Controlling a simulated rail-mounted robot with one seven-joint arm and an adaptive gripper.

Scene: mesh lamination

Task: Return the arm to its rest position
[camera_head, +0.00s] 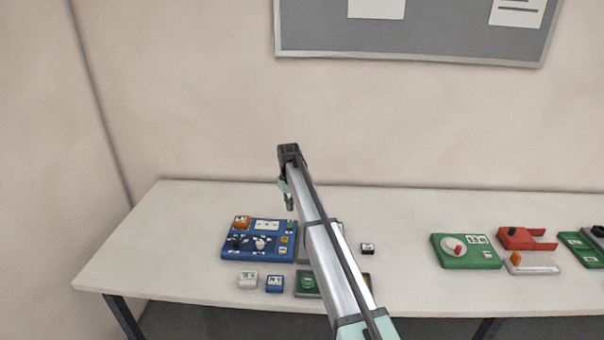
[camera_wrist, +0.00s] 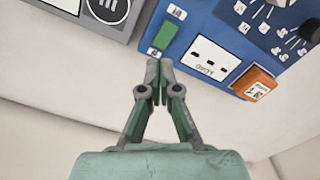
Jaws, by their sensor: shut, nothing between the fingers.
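My gripper (camera_wrist: 152,72) is shut and empty in the wrist view, its fingertips together. In the head view my gripper (camera_head: 290,203) hangs from the end of my raised arm, above the table (camera_head: 180,215) and near the blue panel. The blue panel (camera_head: 228,254) carries an orange block, a white label plate, a green piece and small knobs. In the wrist view the blue panel (camera_wrist: 195,25) lies beyond the fingertips. Whether the fingers touch anything there cannot be told, but they look apart from it.
A grey device (camera_wrist: 130,35) lies beside the blue panel, mostly hidden behind my arm in the head view. Small white (camera_head: 248,281) and blue (camera_head: 274,284) blocks lie in front. A green panel (camera_head: 465,262) and red part (camera_head: 518,238) are at right. The table's left end is clear.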

